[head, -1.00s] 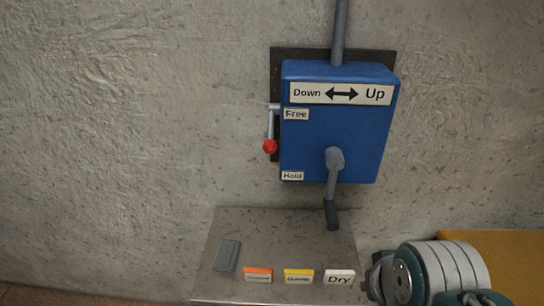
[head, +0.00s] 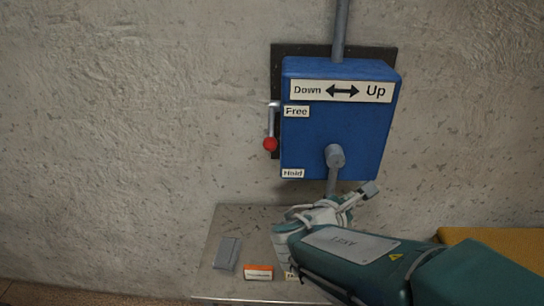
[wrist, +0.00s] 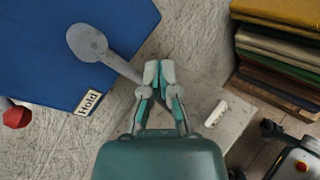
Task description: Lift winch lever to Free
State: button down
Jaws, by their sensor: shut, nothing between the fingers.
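The winch is a blue box (head: 330,130) on the wall. Its lever, with a red knob (head: 270,144), hangs down at the box's left side, the knob between the Free label (head: 296,112) above and the Hold label (head: 292,173) below. The red knob also shows at the left edge of the wrist view (wrist: 15,117). My gripper (wrist: 158,72) is shut and empty, below and right of the lever and apart from it. In the wrist view its fingertips overlap the grey crank handle (wrist: 88,42); I cannot tell whether they touch. In the head view my arm hides the crank's lower end.
A grey metal surface (head: 226,222) below the winch carries a grey block (head: 227,253) and an orange label block (head: 259,272). Folded rugs (wrist: 275,55) are stacked at the right. The wall left of the lever is clear.

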jog(key=w+a+n+t+y, duration=0.2)
jog(key=a+n+t+y, duration=0.1)
jog(key=a+n, duration=0.4)
jog(key=w+a+n+t+y, duration=0.3)
jog(key=a+n, duration=0.4)
jog(key=a, duration=0.3)
jog(key=shift+w+f+t+y, duration=0.3)
jog(key=shift+w+t+y, duration=0.1)
jog(key=shift+y, duration=0.5)
jog(key=shift+d, duration=0.1)
jog(key=w, duration=1)
jog(key=shift+d+r, duration=0.2)
jog(key=shift+d, duration=0.25)
jog(key=shift+s+a, duration=0.1)
